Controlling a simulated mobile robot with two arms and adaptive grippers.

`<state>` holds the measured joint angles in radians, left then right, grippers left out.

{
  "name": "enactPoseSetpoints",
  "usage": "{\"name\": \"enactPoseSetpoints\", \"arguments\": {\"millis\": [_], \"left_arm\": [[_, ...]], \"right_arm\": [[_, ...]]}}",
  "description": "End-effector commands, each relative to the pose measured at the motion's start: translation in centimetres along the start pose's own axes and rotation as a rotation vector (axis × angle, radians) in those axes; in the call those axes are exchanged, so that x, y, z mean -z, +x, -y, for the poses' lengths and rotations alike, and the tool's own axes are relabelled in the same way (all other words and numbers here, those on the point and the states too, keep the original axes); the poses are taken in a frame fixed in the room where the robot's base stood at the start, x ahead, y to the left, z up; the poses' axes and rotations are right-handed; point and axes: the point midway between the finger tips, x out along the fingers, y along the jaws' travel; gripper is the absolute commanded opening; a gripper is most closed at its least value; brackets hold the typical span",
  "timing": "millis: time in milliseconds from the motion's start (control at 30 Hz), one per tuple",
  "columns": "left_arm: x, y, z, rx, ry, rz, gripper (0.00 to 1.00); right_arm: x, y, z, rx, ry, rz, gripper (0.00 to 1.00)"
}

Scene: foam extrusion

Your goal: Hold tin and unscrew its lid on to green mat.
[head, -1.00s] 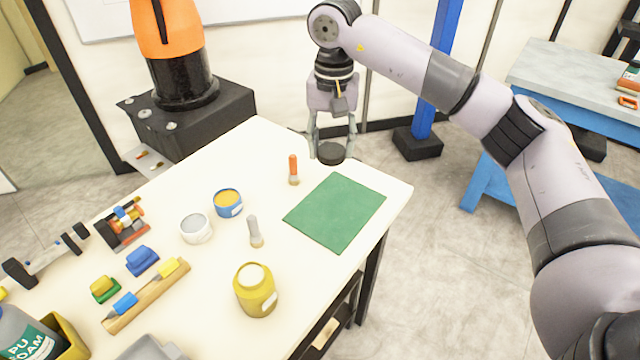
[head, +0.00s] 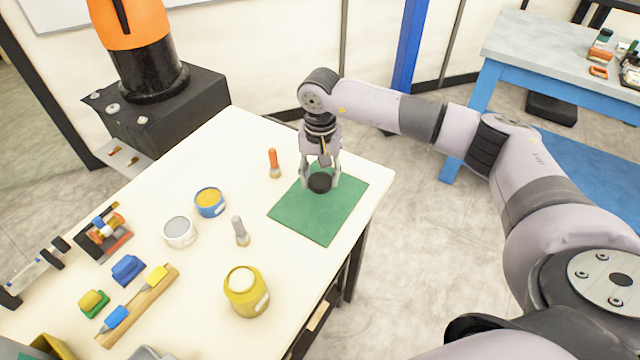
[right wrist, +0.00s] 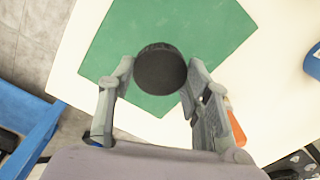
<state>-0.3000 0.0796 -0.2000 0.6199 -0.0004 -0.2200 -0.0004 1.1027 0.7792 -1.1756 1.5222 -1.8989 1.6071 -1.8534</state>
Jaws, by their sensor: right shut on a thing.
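The yellow tin (head: 246,296) stands upright on the white table with no dark lid on it; its top looks pale. My right gripper (head: 320,184) is shut on the round black lid (right wrist: 161,70), over the green mat (head: 318,222). In the right wrist view the lid sits between the fingertips with the mat (right wrist: 115,48) behind it. I cannot tell whether the lid touches the mat. My left gripper is not in view.
A brush with an orange handle (head: 273,162) stands just left of the mat. A grey-handled brush (head: 240,232), a white can (head: 179,232) and a blue can (head: 210,202) stand between the mat and the tools at left. The near part of the mat is clear.

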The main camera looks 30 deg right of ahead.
Motion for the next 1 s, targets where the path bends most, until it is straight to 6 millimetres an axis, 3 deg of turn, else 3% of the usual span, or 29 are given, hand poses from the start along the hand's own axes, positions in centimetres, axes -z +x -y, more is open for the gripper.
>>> {"name": "enactPoseSetpoints", "arguments": {"millis": [400, 800, 833, 1000], "left_arm": [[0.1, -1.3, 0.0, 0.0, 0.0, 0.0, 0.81], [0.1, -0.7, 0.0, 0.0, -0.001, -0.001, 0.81], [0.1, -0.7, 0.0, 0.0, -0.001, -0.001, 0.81], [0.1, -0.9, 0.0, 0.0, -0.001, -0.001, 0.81]], "right_arm": [[0.0, 4.7, 0.0, 0.0, 0.001, 0.001, 0.11], [0.0, 5.3, 0.0, 0.001, 0.0, -0.001, 0.11], [0.0, 5.3, 0.0, 0.001, 0.0, -0.001, 0.45], [0.0, 5.2, 0.0, 0.0, 0.0, -0.001, 0.57]]}}
